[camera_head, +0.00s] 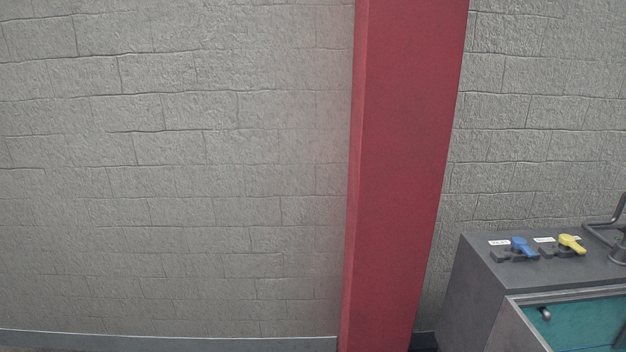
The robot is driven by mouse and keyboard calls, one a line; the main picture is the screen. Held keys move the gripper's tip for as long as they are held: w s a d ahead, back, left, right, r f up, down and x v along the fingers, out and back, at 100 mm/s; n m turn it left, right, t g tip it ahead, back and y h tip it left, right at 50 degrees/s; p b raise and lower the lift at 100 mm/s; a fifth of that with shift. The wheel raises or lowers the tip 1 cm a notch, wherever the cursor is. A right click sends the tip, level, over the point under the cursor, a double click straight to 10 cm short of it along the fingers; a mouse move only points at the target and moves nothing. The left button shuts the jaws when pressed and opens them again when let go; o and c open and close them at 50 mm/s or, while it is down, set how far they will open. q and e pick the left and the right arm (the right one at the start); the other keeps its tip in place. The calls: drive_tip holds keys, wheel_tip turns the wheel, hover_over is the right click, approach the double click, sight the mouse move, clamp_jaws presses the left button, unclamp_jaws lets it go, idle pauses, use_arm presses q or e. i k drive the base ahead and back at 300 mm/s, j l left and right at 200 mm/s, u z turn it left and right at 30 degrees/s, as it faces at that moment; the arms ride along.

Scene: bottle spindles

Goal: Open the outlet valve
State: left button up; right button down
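A blue lever handle (522,246) sits on a dark base on top of a grey cabinet (474,288) at the lower right. A yellow lever handle (571,243) sits on a similar base just to its right. A small white label lies behind each lever, too small to read, so I cannot tell which one is the outlet valve. Neither of my grippers shows in the head view.
A red column (402,170) stands before a grey block wall (180,170), left of the cabinet. A teal panel (580,322) with a small knob is at the cabinet's front. A dark bent pipe (606,224) is at the right edge.

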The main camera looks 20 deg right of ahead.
sight(566, 241)
drive_tip(key=i+z, duration=0.4)
drive_tip(key=i+j+z, duration=0.15)
drive_tip(key=z, duration=0.3)
drive_tip(key=i+j+z, duration=0.25)
drive_tip(key=z, duration=0.15)
drive_tip(key=i+j+z, duration=0.6)
drive_tip(key=j, duration=0.3)
